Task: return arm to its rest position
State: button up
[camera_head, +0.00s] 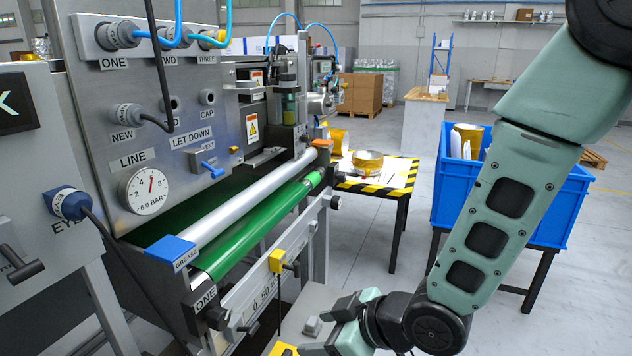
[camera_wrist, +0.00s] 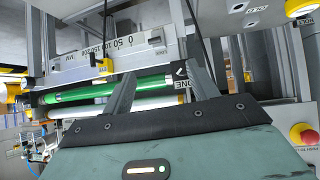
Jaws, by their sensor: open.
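My gripper (camera_head: 330,327) is low in the head view, in front of the cup press, with its fingers pointing left. In the wrist view my gripper (camera_wrist: 162,88) shows two dark fingers spread apart with nothing between them. My green arm comes down from the upper right of the head view to the wrist. The press front has a green roller (camera_head: 262,227) and a silver roller (camera_head: 248,203). The green roller (camera_wrist: 100,91) also shows beyond the fingers in the wrist view. Part of my gripper's lower side is cut off by the head view's bottom edge.
The press panel holds a pressure gauge (camera_head: 149,191), hoses and a blue GREASE block (camera_head: 171,250). A yellow block (camera_head: 277,261) sits on the front rail near my gripper. A blue crate (camera_head: 567,213) stands behind my arm. A striped table (camera_head: 400,188) stands behind the press. Open floor lies between.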

jog(key=s+d+r+m+g+h+p, duration=0.2)
jog(key=s+d+r+h, duration=0.2)
jog(key=s+d+r, duration=0.2)
jog(key=s+d+r+m+g+h+p, duration=0.2)
jog(key=s+d+r, duration=0.5)
jog(key=s, duration=0.4)
jog(key=shift+r+m+g+h+p, duration=0.3)
jog(key=shift+r+m+g+h, duration=0.25)
jog(key=shift+h, duration=0.55)
jog(key=shift+c, duration=0.3)
